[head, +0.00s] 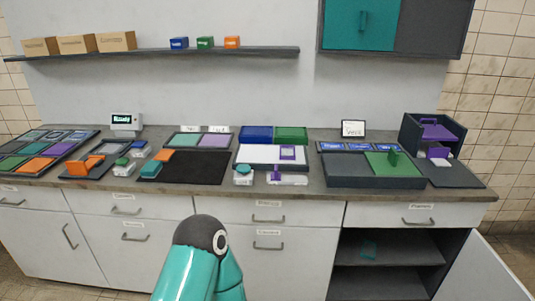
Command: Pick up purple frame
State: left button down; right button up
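A small purple frame (287,153) with a pale middle lies on the right part of a white panel (256,155) on the counter. The panel sits in front of a blue block and a green block. No fingers of my left or right gripper show in the head view. Only a teal arm part of mine with a dark rounded joint rises at the bottom, below the counter edge and apart from the frame.
Clear containers, one with a teal lid (243,174) and one with a purple part (277,173), stand just in front of the panel. A dark mat (190,168) lies left; a dark tray with a green plate (393,163) stands right. A lower cabinet door (486,272) hangs open.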

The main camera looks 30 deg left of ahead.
aim_at(286, 152)
jog(key=u, duration=3.7)
jog(key=k, duration=0.1)
jog(key=z, duration=2.25)
jog(key=i, duration=1)
